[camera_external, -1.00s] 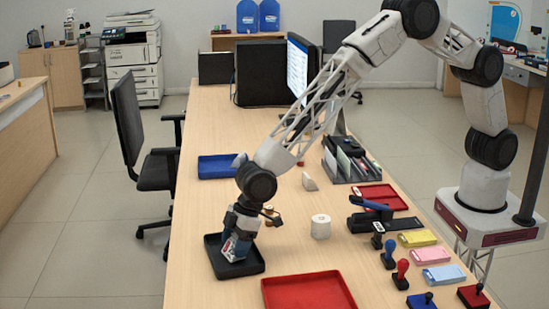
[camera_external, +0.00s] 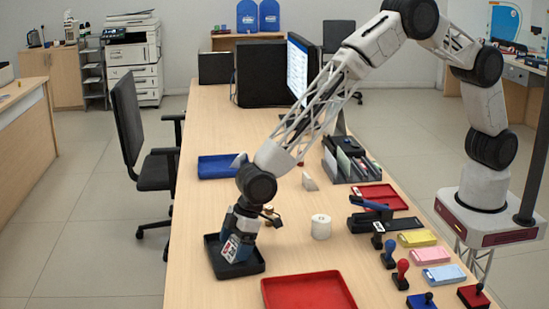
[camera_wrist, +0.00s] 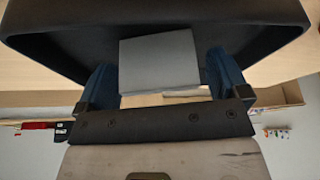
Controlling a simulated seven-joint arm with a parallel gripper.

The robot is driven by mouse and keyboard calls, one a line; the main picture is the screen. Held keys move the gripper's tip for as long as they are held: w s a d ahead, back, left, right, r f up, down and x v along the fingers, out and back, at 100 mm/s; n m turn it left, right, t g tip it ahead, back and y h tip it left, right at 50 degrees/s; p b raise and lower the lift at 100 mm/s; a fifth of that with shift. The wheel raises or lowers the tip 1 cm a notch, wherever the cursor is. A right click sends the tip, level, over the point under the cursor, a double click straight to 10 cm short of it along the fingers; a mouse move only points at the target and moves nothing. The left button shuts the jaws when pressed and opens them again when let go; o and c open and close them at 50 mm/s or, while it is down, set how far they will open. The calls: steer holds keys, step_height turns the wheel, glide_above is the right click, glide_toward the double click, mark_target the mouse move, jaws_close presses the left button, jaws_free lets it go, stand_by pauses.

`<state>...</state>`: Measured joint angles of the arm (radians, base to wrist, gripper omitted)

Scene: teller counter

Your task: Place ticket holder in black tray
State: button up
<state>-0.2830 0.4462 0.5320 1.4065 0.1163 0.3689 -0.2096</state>
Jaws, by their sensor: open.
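The black tray (camera_external: 250,269) lies on the counter near its left edge, and its rim and floor fill the top of the wrist view (camera_wrist: 60,62). My gripper (camera_external: 236,258) points down into the tray with its blue fingers low over the floor. In the wrist view my gripper (camera_wrist: 160,85) is open, with a finger on each side of a grey block (camera_wrist: 160,62), which appears to be the ticket holder. The block is at the tray floor; whether a finger still touches it I cannot tell. In the external view the gripper mostly hides it.
A red tray (camera_external: 310,292) lies in front, to the right. A white roll (camera_external: 320,226) stands right of my gripper. A blue tray (camera_external: 217,166) lies behind. Stamps (camera_external: 401,272), a stapler-like tool (camera_external: 372,213) and a black organizer (camera_external: 350,160) line the right side.

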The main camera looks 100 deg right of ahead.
steer(key=shift+r, duration=0.15)
steer(key=v, duration=1.2)
steer(key=shift+s, duration=0.1)
stand_by(0.7)
steer(key=s+d+r+m, duration=0.1)
steer(key=s+d+r, duration=0.55)
steer(key=s, duration=0.25)
steer(key=s+d+r+h, duration=0.1)
steer(key=s+d+r, duration=0.4)
steer(key=s+r, duration=0.3)
steer(key=s+d+r+m, duration=0.1)
steer(key=s+d+r, duration=0.4)
steer(key=s+r, duration=0.3)
steer(key=s+d+m, duration=0.1)
steer(key=s+d, duration=0.2)
steer(key=s, duration=0.9)
steer(key=s+d+g, duration=0.1)
steer(key=s+d, duration=0.2)
steer(key=s, duration=0.8)
steer(key=s+d+m+h, duration=0.1)
steer(key=s+d, duration=0.3)
steer(key=s, duration=0.8)
steer(key=shift+s+r+m, duration=0.3)
steer(key=shift+r, duration=0.05)
